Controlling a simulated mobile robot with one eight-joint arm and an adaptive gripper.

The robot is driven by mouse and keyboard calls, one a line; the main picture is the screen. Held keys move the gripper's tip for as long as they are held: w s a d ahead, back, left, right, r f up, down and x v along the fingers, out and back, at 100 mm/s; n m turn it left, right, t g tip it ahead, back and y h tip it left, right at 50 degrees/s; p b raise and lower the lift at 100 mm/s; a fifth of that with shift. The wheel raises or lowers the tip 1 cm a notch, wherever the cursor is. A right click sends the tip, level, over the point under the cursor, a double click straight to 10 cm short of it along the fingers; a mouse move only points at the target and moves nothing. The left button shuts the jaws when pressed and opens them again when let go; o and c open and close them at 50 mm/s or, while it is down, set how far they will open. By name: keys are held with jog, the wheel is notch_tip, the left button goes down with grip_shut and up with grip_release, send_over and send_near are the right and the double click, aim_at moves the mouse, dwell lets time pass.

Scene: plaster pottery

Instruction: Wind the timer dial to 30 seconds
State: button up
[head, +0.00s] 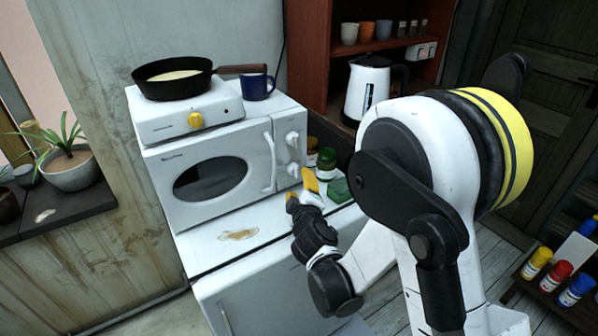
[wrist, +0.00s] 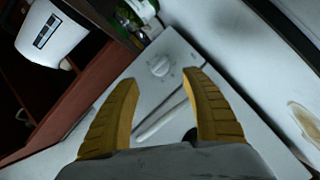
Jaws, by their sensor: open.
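The white microwave (head: 260,178) has two round white dials on its right panel, an upper dial (head: 292,140) and a lower dial (head: 293,169). I cannot read which is the timer. In the wrist view one dial (wrist: 160,68) with small marks around it shows just past and between my fingertips. My gripper (head: 302,190) has yellow fingers and is open and empty, in front of the panel and close below the lower dial in the head view. The fingers also show in the wrist view (wrist: 163,79), apart from the dial.
The microwave's door handle (head: 269,162) is just left of the dials. A hot plate (head: 160,122) with a pan (head: 172,88) and a blue mug (head: 257,87) stand on top. Jars (head: 327,158) stand beside the microwave. A kettle (head: 368,88) is behind. The stained white top (head: 215,246) in front is clear.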

aim_at(296, 173)
jog(key=b+x, duration=0.2)
jog(key=x, duration=0.6)
jog(key=shift+w, duration=0.3)
jog(key=shift+c, duration=0.4)
jog(key=c, duration=1.1)
